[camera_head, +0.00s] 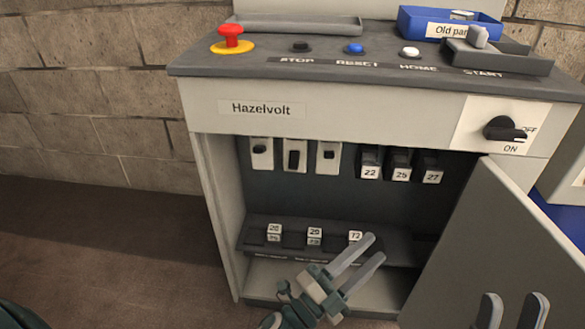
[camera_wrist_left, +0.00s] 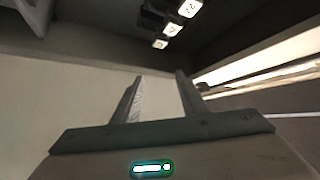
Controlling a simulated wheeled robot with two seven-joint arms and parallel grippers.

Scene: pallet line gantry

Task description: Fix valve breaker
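The open Hazelvolt cabinet (camera_head: 330,108) holds three white breaker switches (camera_head: 262,153) in its upper row; the middle one's black toggle (camera_head: 293,159) looks longer and lower than the others. Right of them hang dark modules labelled 22 (camera_head: 370,163), 25 (camera_head: 401,164) and 27 (camera_head: 431,167). A lower rack (camera_head: 262,244) carries more numbered dark modules. My left gripper (camera_head: 375,247) is open and empty, in front of the rack's right end. Its fingers (camera_wrist_left: 160,95) are apart in the wrist view. My right gripper (camera_head: 513,299) is open and empty, before the door.
The grey cabinet door (camera_head: 510,240) stands open at the right. A black rotary switch (camera_head: 503,130) is marked OFF and ON. On top are a red emergency button (camera_head: 231,36), several small buttons, a grey tray (camera_head: 295,23) and a blue old-parts bin (camera_head: 412,24).

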